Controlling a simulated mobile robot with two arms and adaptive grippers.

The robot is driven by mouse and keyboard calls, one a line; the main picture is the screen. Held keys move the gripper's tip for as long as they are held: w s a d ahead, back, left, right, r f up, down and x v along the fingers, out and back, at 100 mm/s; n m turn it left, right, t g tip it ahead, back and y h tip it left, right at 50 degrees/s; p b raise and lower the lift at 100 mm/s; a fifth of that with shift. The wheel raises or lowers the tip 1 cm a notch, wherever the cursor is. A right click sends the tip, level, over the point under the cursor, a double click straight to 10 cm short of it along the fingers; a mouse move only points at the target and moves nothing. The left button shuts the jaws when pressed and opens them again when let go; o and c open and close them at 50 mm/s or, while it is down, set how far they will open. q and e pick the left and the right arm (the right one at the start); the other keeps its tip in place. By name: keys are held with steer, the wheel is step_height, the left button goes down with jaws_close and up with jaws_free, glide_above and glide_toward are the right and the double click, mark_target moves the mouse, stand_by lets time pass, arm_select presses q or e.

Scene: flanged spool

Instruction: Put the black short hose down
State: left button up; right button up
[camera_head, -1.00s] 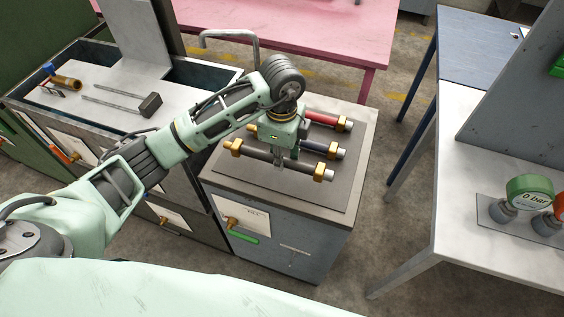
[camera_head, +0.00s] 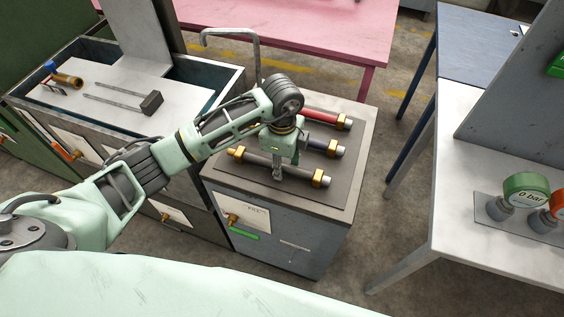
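The black short hose (camera_head: 260,161), with brass fittings at both ends, lies at or just above the dark mat (camera_head: 232,185) on the cabinet top, in front of the other hoses. I cannot tell if it touches the mat. My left gripper (camera_head: 279,173) points down over its middle, with the fingers at the hose and seemingly shut on it. The gripper hides part of the hose. My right gripper is not in view.
A red hose (camera_head: 319,116) and a dark blue hose (camera_head: 321,144) lie behind, partly hidden by my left arm. A sink unit (camera_head: 110,95) with a tap stands left. A white table (camera_head: 470,240) with gauges stands right.

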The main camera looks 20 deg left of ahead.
arm_select(q)
steer(key=shift+r, duration=0.2)
steer(key=shift+w+r, duration=0.1)
steer(key=shift+r, duration=0.2)
step_height(320, 180, up, 11)
steer(key=b, duration=0.2)
steer(key=shift+r, duration=0.15)
